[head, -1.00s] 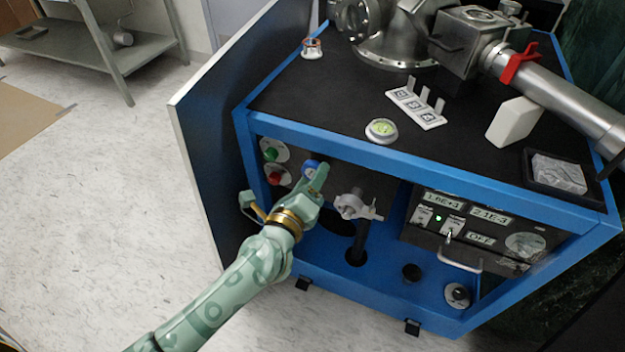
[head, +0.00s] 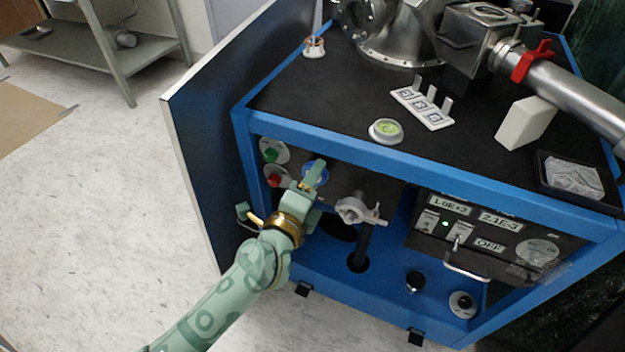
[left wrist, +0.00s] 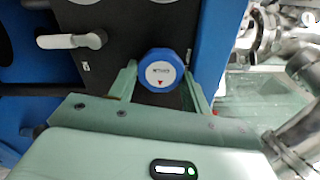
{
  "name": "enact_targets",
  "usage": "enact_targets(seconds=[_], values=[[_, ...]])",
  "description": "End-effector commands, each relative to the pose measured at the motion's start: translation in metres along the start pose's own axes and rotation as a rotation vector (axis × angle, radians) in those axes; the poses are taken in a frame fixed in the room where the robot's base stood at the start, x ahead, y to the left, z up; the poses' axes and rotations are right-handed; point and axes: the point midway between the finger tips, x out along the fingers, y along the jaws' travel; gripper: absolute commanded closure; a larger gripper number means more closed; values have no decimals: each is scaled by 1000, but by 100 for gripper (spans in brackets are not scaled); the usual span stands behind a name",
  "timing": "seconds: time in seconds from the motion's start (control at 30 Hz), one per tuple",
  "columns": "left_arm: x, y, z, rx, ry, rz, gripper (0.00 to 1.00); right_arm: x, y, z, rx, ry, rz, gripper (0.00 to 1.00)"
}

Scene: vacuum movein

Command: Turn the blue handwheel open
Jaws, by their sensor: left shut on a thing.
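The blue handwheel (head: 318,174) is on the dark front panel of the blue-framed cabinet, just below the top edge. In the left wrist view the handwheel (left wrist: 160,70) is a round blue knob with a white face and a small red mark. My left gripper (head: 312,180) reaches it from the front. In the left wrist view one finger of my left gripper (left wrist: 158,85) lies on each side of the knob, and the jaws are shut on it. The fingers hide part of the wheel in the head view. My right gripper is not in view.
A grey-white valve handle (head: 357,211) is right of the handwheel. Green (head: 270,156) and red (head: 274,181) buttons are to its left. A control box with displays (head: 480,228) sits further right. An open cabinet door (head: 225,140) stands at the left.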

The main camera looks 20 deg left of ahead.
Motion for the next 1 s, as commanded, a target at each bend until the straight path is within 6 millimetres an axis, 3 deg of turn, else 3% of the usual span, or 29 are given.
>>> enact_targets(seconds=[0.23,0.27,0.3,0.33,0.6,0.73,0.87,1.0], values=[[-1,4,-2,-1,3,8,74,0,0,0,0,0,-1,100],[-1,4,-2,-1,3,8,43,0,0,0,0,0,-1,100],[-1,4,-2,-1,3,8,32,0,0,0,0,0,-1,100],[-1,3,-2,-1,3,7,30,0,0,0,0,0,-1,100],[-1,1,-1,0,1,3,30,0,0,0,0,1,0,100],[-12,0,-1,-1,1,3,30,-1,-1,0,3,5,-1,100],[-38,1,-1,-2,1,5,30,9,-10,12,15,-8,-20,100],[-80,3,-1,-1,1,10,30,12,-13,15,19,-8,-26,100]])
